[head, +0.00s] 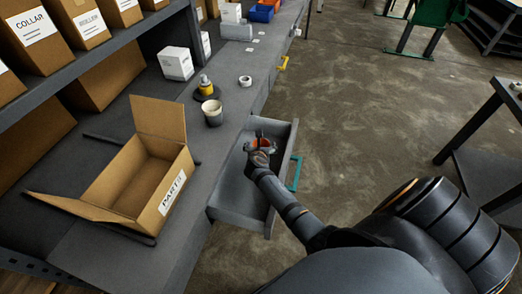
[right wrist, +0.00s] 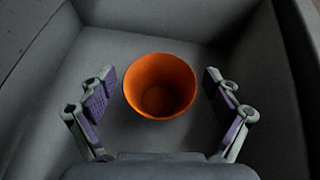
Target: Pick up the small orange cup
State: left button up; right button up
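The small orange cup (right wrist: 160,88) stands upright in a grey open drawer (right wrist: 240,18), its mouth facing the right wrist camera. My right gripper (right wrist: 160,105) is open, with one finger on each side of the cup and a visible gap to it on both sides. In the head view the right gripper (head: 262,148) reaches down into the drawer (head: 236,205), and a bit of the orange cup (head: 263,142) shows by the fingers. The gripper hides part of the cup there. My left gripper is not in view.
The drawer walls stand close around the right gripper. On the bench are an open cardboard box (head: 130,185), a pale cup (head: 212,113), a yellow bottle (head: 205,86) and a tape roll (head: 245,80). A teal handle (head: 295,173) is on the drawer front.

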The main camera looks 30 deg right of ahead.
jog(key=c, duration=1)
notch_tip(320, 180, up, 10)
jog(key=shift+r+p, duration=0.15)
jog(key=shift+p, duration=0.6)
